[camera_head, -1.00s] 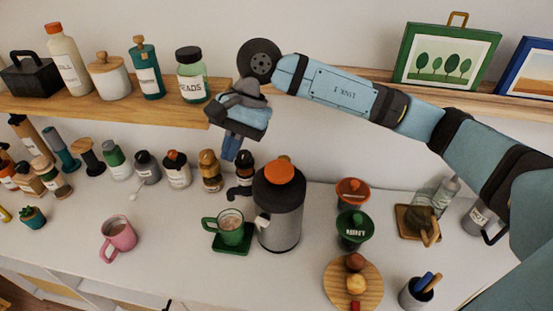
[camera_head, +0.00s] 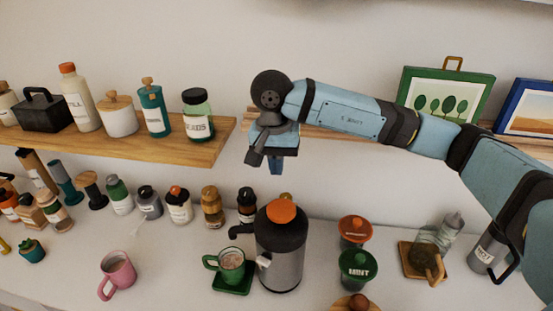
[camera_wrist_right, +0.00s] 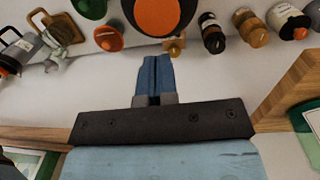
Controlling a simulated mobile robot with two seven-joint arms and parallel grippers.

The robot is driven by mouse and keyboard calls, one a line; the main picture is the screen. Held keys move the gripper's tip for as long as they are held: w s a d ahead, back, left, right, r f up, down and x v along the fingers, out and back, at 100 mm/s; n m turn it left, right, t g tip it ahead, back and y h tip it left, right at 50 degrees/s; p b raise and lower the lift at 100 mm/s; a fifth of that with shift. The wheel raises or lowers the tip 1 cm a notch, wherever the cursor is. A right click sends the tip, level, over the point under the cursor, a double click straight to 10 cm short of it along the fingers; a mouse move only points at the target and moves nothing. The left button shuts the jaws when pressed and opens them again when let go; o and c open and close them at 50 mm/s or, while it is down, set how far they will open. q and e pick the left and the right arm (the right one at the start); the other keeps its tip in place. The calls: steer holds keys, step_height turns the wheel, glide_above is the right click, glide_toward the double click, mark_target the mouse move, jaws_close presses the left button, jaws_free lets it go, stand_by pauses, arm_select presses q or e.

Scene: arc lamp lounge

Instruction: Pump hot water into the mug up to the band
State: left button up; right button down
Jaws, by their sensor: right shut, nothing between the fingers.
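A grey pump pot (camera_head: 280,262) with a dark lid and an orange round top (camera_head: 281,211) stands on the counter. Its dark spout (camera_head: 241,231) points left, above the green mug (camera_head: 231,266). The mug sits on a green square base (camera_head: 234,289); something pale brownish shows inside it, and I cannot make out a band. My right gripper (camera_head: 276,170) is shut and empty, pointing down above the orange top with a gap. In the right wrist view its blue fingers (camera_wrist_right: 156,60) end just below the orange top (camera_wrist_right: 165,12). My left gripper is out of view.
A pink mug (camera_head: 118,272) stands to the left. Several jars and bottles line the counter's back. Orange and green lidded cups (camera_head: 357,268) stand right of the pot. A wooden shelf (camera_head: 190,146) with jars is left of my gripper; another with pictures (camera_head: 446,96) is behind my arm.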

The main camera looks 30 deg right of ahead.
mark_target(279, 207)
steer(key=f+p, duration=0.1)
steer(key=f, duration=0.5)
steer(key=f+p, duration=0.1)
steer(key=f, duration=0.2)
steer(key=shift+s+d+f+p, duration=0.1)
steer(key=shift+s+d+p, duration=0.1)
steer(key=shift+s+p, duration=0.1)
steer(key=shift+f, duration=0.45)
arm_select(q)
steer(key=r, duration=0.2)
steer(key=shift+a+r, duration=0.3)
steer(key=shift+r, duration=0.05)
arm_select(e)
steer(key=shift+f, duration=0.1)
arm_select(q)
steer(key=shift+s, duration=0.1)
arm_select(e)
step_height(279, 207, down, 2)
steer(key=b, duration=0.3)
steer(key=shift+f, duration=0.1)
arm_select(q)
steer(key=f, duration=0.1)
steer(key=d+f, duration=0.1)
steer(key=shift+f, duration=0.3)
